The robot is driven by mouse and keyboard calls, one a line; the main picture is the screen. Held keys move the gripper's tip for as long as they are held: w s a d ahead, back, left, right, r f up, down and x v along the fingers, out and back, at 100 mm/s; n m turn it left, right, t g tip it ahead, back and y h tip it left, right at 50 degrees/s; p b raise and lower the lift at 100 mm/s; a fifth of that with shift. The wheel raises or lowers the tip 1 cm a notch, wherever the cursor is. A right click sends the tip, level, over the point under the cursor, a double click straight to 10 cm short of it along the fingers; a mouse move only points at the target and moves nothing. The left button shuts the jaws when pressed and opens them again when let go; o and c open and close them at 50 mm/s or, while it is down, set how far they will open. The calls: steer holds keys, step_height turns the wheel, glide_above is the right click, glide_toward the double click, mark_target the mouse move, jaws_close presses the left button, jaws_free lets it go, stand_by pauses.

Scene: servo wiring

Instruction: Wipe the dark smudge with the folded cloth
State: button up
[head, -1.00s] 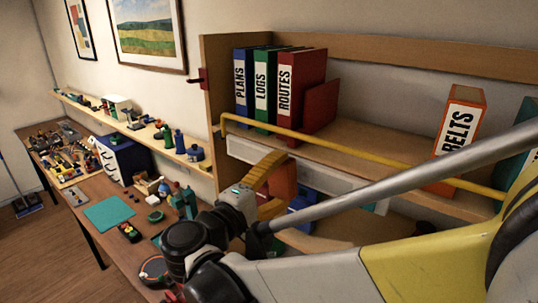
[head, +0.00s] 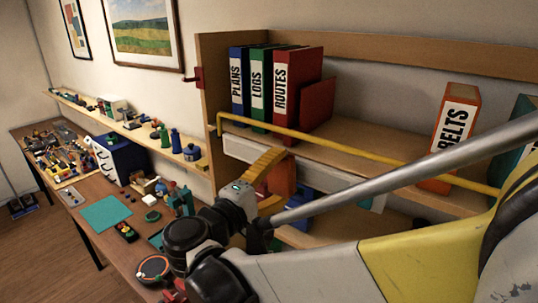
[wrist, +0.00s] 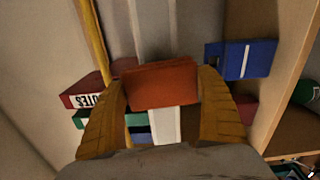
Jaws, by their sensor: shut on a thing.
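My gripper (head: 280,182) has ribbed yellow fingers and is in front of the lower part of the wall shelf. In the wrist view my gripper (wrist: 163,88) is shut on an orange-red folded piece, which looks like the folded cloth (wrist: 160,84). The cloth also shows beyond the fingers in the head view (head: 284,177). It is held clear of the table, and I cannot tell whether it touches anything behind it. I cannot make out the dark smudge in either view.
A yellow rail (head: 350,156) runs across the shelf front. Above it stand PLANS (head: 237,85), LOGS (head: 259,88) and ROUTES (head: 296,85) binders, with a BELTS binder (head: 455,140) at right. A blue box (wrist: 242,60) is near the fingers. The workbench (head: 92,190) at left is cluttered.

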mark_target(305, 174)
steer(key=shift+w+d, duration=0.45)
steer(key=shift+w, duration=0.1)
steer(key=shift+s+d, duration=1.25)
steer(key=shift+d, duration=0.2)
steer(key=shift+d+b, duration=0.15)
steer(key=shift+b, duration=0.15)
steer(key=shift+w+a+b, duration=0.5)
steer(key=shift+w+a, duration=0.8)
steer(key=shift+a, duration=0.3)
steer(key=shift+b+v, duration=0.3)
steer(key=shift+v, duration=2.6)
